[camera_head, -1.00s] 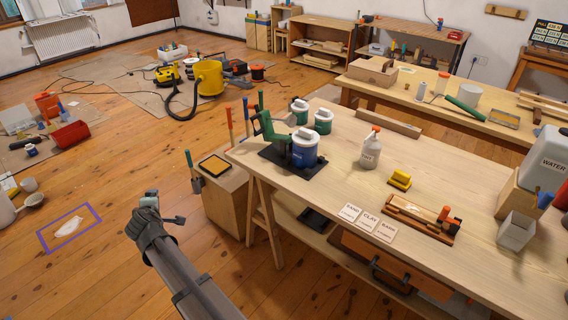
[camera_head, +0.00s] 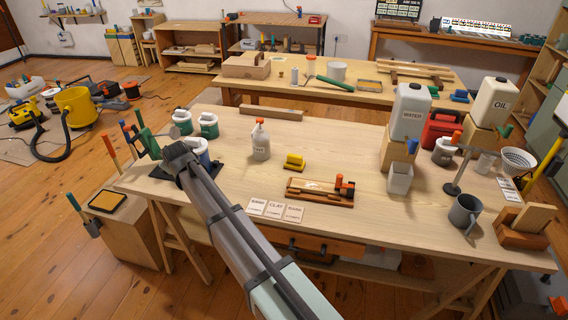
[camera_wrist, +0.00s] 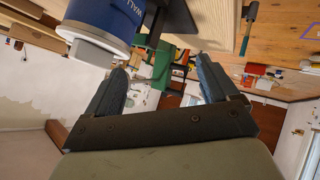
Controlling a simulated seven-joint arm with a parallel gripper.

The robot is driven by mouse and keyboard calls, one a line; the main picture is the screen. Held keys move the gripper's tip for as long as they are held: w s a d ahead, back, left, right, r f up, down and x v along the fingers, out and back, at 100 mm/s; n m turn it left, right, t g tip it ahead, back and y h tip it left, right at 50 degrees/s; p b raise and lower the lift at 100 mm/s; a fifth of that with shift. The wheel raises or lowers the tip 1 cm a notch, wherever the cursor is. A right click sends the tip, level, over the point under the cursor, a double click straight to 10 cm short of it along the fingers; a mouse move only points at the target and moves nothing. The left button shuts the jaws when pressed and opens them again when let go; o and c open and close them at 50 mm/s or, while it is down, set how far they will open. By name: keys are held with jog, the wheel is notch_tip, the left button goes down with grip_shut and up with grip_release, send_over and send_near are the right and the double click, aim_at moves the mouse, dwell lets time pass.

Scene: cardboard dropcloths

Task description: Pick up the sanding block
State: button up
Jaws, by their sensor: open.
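The yellow block (camera_head: 294,162), which looks like the sanding block, lies on the front workbench, right of the white spray bottle in the head view. It is not recognisable in the wrist view. My gripper (camera_head: 174,154) is over the bench's left end, well left of the block; its fingers are mostly hidden there. In the wrist view my gripper (camera_wrist: 160,70) has its two fingers spread with nothing held between them. A blue-labelled can (camera_wrist: 98,22) is close beyond the left finger; it is partly behind my arm in the head view (camera_head: 203,158).
The white spray bottle (camera_head: 261,142) stands between my arm and the block. A wooden tray (camera_head: 318,189) with an orange-topped item and several cards (camera_head: 273,209) lie in front of the block. Two green-labelled pots (camera_head: 208,125) stand behind the can. The bench (camera_head: 345,145) is clear right of the block.

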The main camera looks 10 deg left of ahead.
jog(key=w+d+r+m, duration=0.3)
jog(key=w+d, duration=0.6)
jog(key=d, duration=0.2)
jog(key=w+d+r+m+t, duration=0.1)
jog(key=w+d+r+m, duration=0.2)
jog(key=w+d, duration=0.65)
jog(key=w+d+r+m, duration=0.3)
jog(key=w+d, duration=0.6)
jog(key=d, duration=0.3)
jog(key=n+g+h, duration=0.7)
jog(key=n+g, duration=0.1)
jog(key=n, duration=0.2)
send_over(293, 155)
notch_tip(293, 155, down, 9)
jog(key=f, duration=0.8)
jog(key=shift+w+a, duration=0.2)
jog(key=shift+a, duration=0.2)
jog(key=shift+d+f, duration=0.2)
jog(key=shift+f, duration=1.15)
jog(key=shift+d+f, duration=0.15)
jog(key=shift+f, duration=1.2)
jog(key=shift+c, duration=0.5)
jog(key=c, duration=1.1)
